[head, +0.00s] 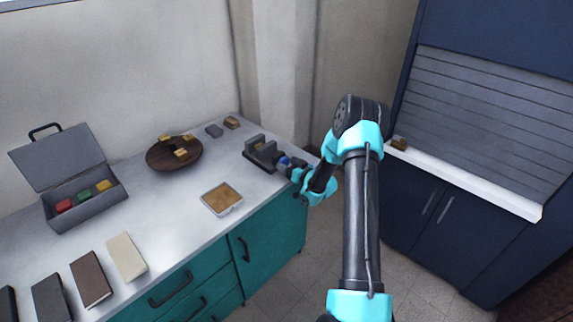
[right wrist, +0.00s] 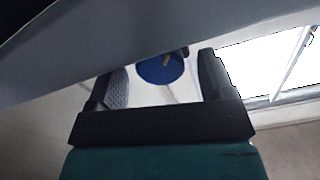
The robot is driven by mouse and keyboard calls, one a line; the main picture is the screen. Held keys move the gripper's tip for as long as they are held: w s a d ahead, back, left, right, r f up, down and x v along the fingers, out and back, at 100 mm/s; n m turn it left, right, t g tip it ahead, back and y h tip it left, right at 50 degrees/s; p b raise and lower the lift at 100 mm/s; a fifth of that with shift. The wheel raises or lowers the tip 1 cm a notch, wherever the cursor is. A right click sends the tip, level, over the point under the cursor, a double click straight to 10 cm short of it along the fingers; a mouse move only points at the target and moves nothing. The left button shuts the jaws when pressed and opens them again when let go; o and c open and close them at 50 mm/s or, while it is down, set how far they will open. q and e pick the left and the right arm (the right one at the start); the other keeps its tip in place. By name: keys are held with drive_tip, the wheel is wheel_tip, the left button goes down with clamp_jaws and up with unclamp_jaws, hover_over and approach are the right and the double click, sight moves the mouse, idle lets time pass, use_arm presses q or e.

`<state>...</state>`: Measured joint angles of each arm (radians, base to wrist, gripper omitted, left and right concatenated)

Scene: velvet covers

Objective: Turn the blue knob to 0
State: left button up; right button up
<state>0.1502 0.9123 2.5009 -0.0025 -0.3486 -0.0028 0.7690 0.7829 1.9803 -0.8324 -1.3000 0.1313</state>
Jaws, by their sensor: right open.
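The blue knob (head: 285,161) is on a small dark grey device (head: 262,152) at the right end of the counter in the head view. In the right wrist view the knob (right wrist: 161,69) is a round blue disc with a yellowish mark. My right gripper (head: 287,169) is at the knob in the head view. In the right wrist view its fingers (right wrist: 160,88) are spread, with the knob showing between them near the tips. I cannot tell whether they touch it. A grey surface hides the upper part of that view. The 0 mark is not legible. My left gripper is not in view.
An open grey case (head: 85,205) with coloured blocks stands at the left. A round brown tray (head: 160,164), a shallow square box (head: 222,199) and several books (head: 126,257) lie on the white counter (head: 175,225). A dark cabinet with a shutter (head: 490,110) stands at the right.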

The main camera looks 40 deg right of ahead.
drive_tip(key=shift+w, duration=0.55)
drive_tip(key=c, duration=0.9)
drive_tip(key=shift+n, duration=3.4)
